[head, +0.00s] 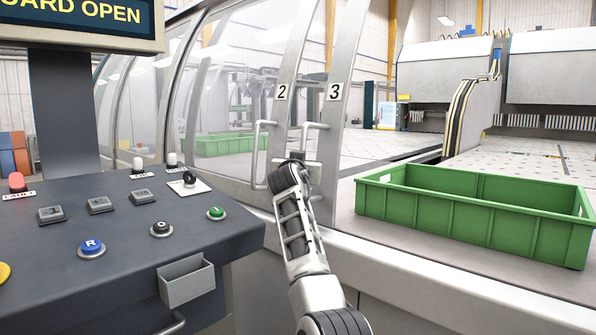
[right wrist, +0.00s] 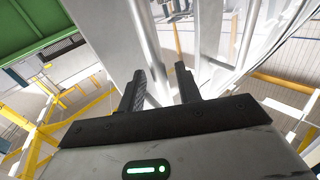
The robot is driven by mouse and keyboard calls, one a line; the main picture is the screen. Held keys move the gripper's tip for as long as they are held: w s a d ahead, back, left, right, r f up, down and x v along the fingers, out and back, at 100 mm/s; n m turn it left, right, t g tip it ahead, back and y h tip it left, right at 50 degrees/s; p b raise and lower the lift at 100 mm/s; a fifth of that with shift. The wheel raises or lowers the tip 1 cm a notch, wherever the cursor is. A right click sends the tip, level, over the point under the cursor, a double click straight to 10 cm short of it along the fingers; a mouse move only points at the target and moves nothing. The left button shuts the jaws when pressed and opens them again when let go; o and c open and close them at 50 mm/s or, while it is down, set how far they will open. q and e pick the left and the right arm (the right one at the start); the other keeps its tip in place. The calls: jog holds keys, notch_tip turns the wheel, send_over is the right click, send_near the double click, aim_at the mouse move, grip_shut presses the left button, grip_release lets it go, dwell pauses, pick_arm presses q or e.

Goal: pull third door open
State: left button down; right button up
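The third door's frame (head: 335,120), marked 3, stands beside the second door's frame (head: 283,92), marked 2. To the right of the third door's frame, the bay looks open, with no glass in front. The third door's handle (head: 305,132) is a slim vertical bar. My right gripper (head: 298,160) is at the handle's lower part, and its arm hides some of it. In the right wrist view, my right gripper (right wrist: 163,82) has its fingers apart, with a silver bar (right wrist: 146,50) running between them. A gap shows beside the bar. My left gripper is out of view.
A green crate (head: 450,215) sits on the machine table to the right. The second door's handle (head: 258,155) is just left of my right gripper. A control console (head: 120,235) with buttons fills the lower left. Its display (head: 85,14) reads "OPEN" at the end.

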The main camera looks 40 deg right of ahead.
pick_arm(q)
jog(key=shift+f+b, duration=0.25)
jog(key=shift+b, duration=0.7)
pick_arm(e)
jog(key=v, duration=1.5)
jog(key=shift+s+a, duration=0.2)
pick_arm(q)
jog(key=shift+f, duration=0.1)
pick_arm(e)
jog(key=shift+f, duration=0.1)
